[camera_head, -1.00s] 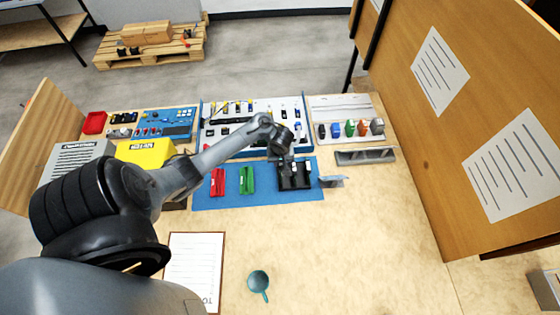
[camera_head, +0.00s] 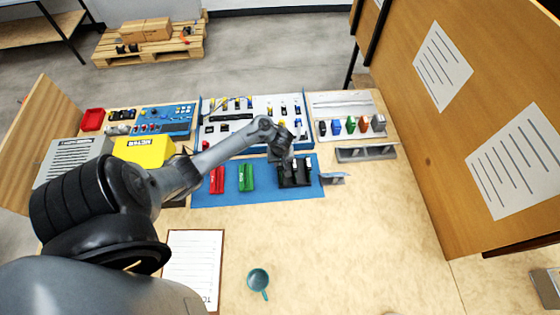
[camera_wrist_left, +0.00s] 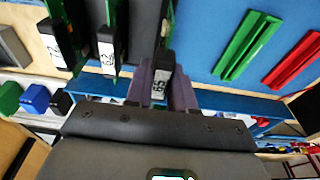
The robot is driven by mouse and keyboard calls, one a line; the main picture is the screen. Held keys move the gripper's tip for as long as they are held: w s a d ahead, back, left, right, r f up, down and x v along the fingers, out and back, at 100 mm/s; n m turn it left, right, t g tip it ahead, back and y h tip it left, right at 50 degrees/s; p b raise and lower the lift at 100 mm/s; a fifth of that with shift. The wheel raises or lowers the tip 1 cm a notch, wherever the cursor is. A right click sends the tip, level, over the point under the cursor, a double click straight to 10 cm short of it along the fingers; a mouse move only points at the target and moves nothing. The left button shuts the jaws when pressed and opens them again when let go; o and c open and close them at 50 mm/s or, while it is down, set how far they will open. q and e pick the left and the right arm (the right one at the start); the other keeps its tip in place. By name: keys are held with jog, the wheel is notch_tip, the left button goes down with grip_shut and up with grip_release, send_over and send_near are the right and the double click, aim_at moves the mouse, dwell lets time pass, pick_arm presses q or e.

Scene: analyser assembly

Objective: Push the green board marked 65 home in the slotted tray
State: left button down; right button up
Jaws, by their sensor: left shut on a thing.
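The green board marked 65 (camera_wrist_left: 159,84) has a black end with a white label. My left gripper (camera_wrist_left: 162,92) is shut on that labelled end, with a purple-grey finger on each side. The black slotted tray (camera_head: 296,181) stands on the blue mat, and my left gripper (camera_head: 279,156) is over its back left part. The board's green edge runs to the tray in the left wrist view; how deep it sits is hidden. Two similar boards, one marked 62 (camera_wrist_left: 107,52), stand beside it in the tray. My right gripper is not in view.
A green rail (camera_head: 247,178) and a red rail (camera_head: 217,180) lie on the blue mat (camera_head: 265,194) left of the tray. A grey bracket (camera_head: 333,179) is close on its right. A white-blue panel with parts stands behind.

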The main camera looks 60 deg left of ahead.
pick_arm(q)
jog(key=shift+f+b, duration=0.35)
jog(key=shift+f, duration=0.35)
jog(key=shift+f, duration=0.25)
jog(key=shift+p, duration=0.35)
dwell(0.5)
dwell(0.6)
jog(key=shift+f, duration=0.4)
dwell(0.4)
jog(key=c, duration=0.9)
grip_release()
jog(key=shift+o, duration=0.4)
jog(key=shift+o, duration=1.3)
